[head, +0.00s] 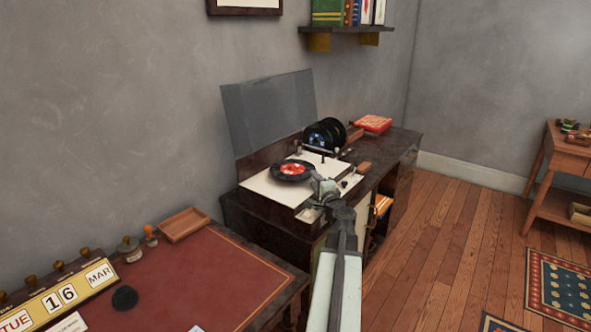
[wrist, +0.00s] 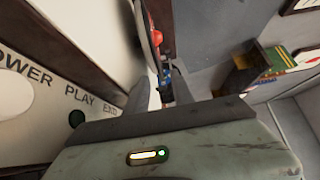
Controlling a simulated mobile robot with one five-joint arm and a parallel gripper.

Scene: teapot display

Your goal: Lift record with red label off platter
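The record with the red label (head: 293,170) lies as a black disc on the cream-topped record player (head: 262,188). Any platter under it is hidden. My gripper (head: 322,184) is at the record's near right side, low over the player's deck. In the wrist view my two grey fingers (wrist: 163,88) stand apart with a narrow gap between them. Just beyond them a red patch (wrist: 156,37), apparently the label, shows almost edge-on. I cannot tell whether the record's rim is between the fingers.
The player's clear lid (head: 270,108) stands open behind it. Dark upright records (head: 325,134) and a red box (head: 372,123) sit beyond on the cabinet. A desk (head: 200,285) with a calendar stands at the front left. Open floor lies to the right.

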